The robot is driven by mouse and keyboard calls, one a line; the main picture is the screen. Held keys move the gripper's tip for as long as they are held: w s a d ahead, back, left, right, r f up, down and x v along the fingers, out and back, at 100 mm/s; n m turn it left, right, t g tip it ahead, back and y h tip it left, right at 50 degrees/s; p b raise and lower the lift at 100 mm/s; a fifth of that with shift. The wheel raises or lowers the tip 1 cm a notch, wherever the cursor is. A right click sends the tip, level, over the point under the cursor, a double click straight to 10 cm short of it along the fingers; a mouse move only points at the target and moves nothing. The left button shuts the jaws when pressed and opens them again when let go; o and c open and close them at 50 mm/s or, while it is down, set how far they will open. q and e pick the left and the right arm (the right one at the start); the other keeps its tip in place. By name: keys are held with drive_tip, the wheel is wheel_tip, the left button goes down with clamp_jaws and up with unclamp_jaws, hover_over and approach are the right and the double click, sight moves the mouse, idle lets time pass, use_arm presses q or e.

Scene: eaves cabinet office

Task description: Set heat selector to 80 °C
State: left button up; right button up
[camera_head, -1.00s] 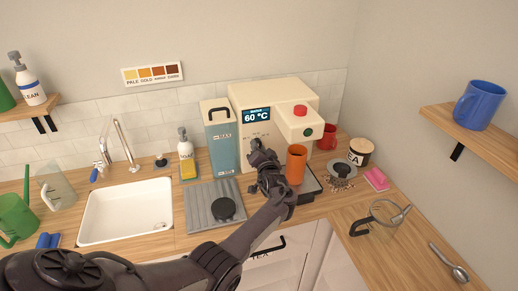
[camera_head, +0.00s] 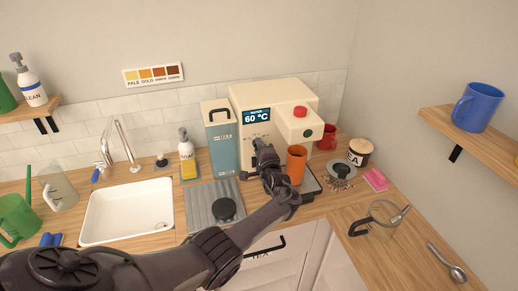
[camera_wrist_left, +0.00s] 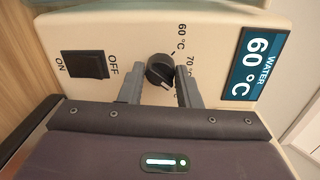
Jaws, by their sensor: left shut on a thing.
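The heat selector (camera_wrist_left: 159,70) is a round black knob on the cream front of the water machine (camera_head: 296,93). Printed marks for 60 °C and 70 °C show beside it in the left wrist view; a further mark is mostly hidden by a finger. The display (camera_wrist_left: 262,65) reads WATER 60 °C, and the same display (camera_head: 257,116) reads 60 °C in the head view. My left gripper (camera_head: 258,148) is at the machine's front, its grey fingers (camera_wrist_left: 159,78) on either side of the knob, shut on it. The knob's exact pointing is hard to read. My right gripper is out of view.
A black ON/OFF switch (camera_wrist_left: 86,65) sits beside the knob. An orange cup (camera_head: 296,166) stands close to my left gripper, under the machine's head. A blue water tank (camera_head: 221,147) is left of the machine. A red mug (camera_head: 327,138) stands right.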

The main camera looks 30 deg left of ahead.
use_arm(q)
drive_tip(key=shift+r+m, duration=0.1)
drive_tip(key=shift+m, duration=0.9)
drive_tip(key=o, duration=1)
drive_tip(key=shift+c, duration=0.2)
drive_tip(key=v, duration=0.7)
drive_tip(key=shift+s+d+p, duration=0.15)
drive_tip(key=shift+d+p, duration=0.25)
drive_tip(key=shift+p, duration=0.05)
